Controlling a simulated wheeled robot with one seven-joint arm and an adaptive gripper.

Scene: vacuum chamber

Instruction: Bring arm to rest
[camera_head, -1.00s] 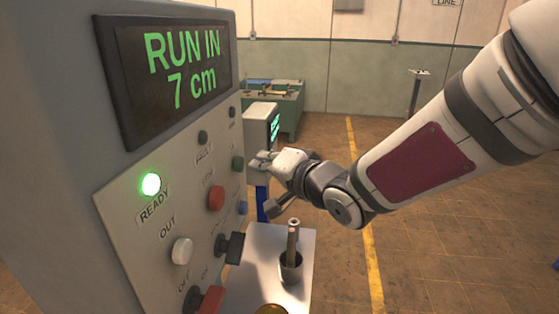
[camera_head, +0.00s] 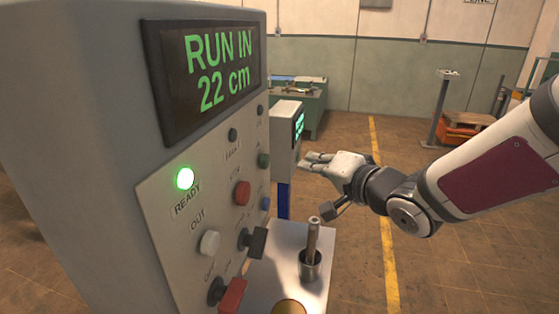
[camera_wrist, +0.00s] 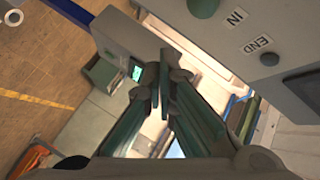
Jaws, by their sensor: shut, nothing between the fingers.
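My gripper (camera_head: 318,162) is shut and empty. In the head view it hangs in free air right of the control panel (camera_head: 205,220), apart from it, with my arm reaching in from the right. In the wrist view my gripper (camera_wrist: 160,85) shows its fingers together with nothing between them. The panel's display (camera_head: 213,72) reads "RUN IN 22 cm". The green READY lamp (camera_head: 185,179) is lit. The panel carries a red button (camera_head: 242,193), a white OUT button (camera_head: 209,242) and black and red switches.
A metal cup (camera_head: 311,266) holding a rod stands on a pale shelf (camera_head: 285,240) below my gripper. A smaller unit with a screen (camera_head: 287,140) stands behind. A post (camera_head: 440,110) and an orange pallet jack (camera_head: 460,133) are at the back right. Floor is open there.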

